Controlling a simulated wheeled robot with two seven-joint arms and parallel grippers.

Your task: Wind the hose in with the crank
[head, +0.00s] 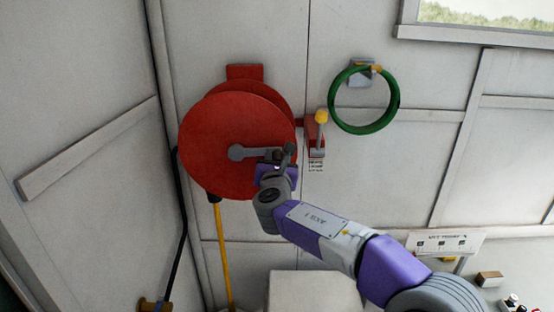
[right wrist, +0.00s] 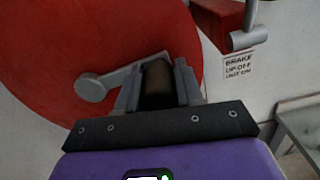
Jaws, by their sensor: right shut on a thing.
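The red hose reel (head: 225,120) is mounted on the wall left of centre; its red disc (right wrist: 60,50) fills the upper left of the right wrist view. The crank (head: 240,153) is a grey arm with a round hub, pointing right across the disc in the head view. My right gripper (head: 277,162) is shut on its dark handle (right wrist: 157,85), which stands between the two fingers. The yellow hose (head: 223,250) hangs straight down from a black fitting under the reel. Its lower end is out of view. My left gripper is not in view.
A red brake box (head: 315,140) with a yellow-knobbed lever (head: 321,117), knob up, sits right of the reel above a brake label (right wrist: 240,66). A green hose coil (head: 335,112) hangs on the wall. A black pipe (head: 181,230) runs down left of the yellow hose.

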